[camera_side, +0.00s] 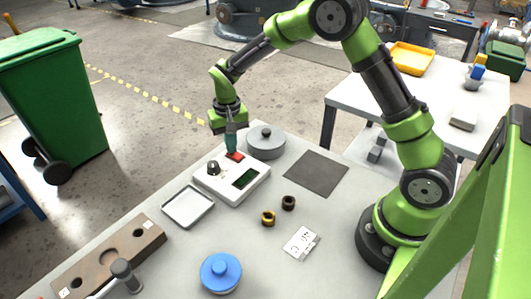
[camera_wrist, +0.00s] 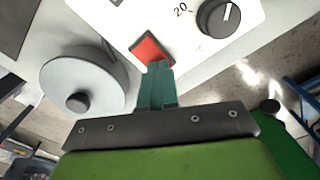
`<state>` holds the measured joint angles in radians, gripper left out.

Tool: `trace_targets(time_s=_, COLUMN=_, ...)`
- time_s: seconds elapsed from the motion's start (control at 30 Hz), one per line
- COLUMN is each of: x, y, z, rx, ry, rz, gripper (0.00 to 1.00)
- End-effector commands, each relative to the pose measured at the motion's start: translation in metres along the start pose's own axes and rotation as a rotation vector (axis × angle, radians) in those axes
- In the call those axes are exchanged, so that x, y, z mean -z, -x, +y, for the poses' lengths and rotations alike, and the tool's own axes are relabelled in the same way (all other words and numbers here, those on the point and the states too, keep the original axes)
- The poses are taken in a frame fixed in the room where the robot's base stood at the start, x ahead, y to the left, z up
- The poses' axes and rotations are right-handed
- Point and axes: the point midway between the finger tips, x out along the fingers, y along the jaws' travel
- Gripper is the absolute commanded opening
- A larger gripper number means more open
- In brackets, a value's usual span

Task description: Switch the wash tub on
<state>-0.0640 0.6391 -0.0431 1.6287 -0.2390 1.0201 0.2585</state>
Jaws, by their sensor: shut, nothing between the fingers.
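A white control unit (camera_side: 232,190) stands on the grey table. On its top are a black dial (camera_side: 213,168), a red switch (camera_side: 236,156) and a dark green display (camera_side: 244,179). My gripper (camera_side: 231,152) points down with its fingers shut and empty, right at the red switch. In the wrist view, the fingertips (camera_wrist: 160,68) overlap the lower edge of the red switch (camera_wrist: 149,46); I cannot tell whether they touch it. The dial (camera_wrist: 222,17) shows there beside a printed "20". Which way the switch is tipped is unclear.
A grey round lidded pot (camera_side: 266,143) stands close behind the unit. A metal tray (camera_side: 188,207), a dark mat (camera_side: 316,173), two small rings (camera_side: 268,218), a white card (camera_side: 301,242) and a blue lidded pot (camera_side: 221,272) lie around. A brown block (camera_side: 108,258) is front left.

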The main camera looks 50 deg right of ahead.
Motion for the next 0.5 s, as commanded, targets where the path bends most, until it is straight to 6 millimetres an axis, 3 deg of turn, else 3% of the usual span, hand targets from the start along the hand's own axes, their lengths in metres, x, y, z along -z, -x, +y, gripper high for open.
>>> trace_targets(time_s=0.27, x=-0.001, y=-0.003, z=0.000, rx=-0.002, ry=0.000, rz=-0.002, gripper=0.00)
trace_targets(time_s=0.5, x=0.000, y=0.013, z=0.000, rx=-0.001, ry=0.001, rz=0.000, gripper=0.00)
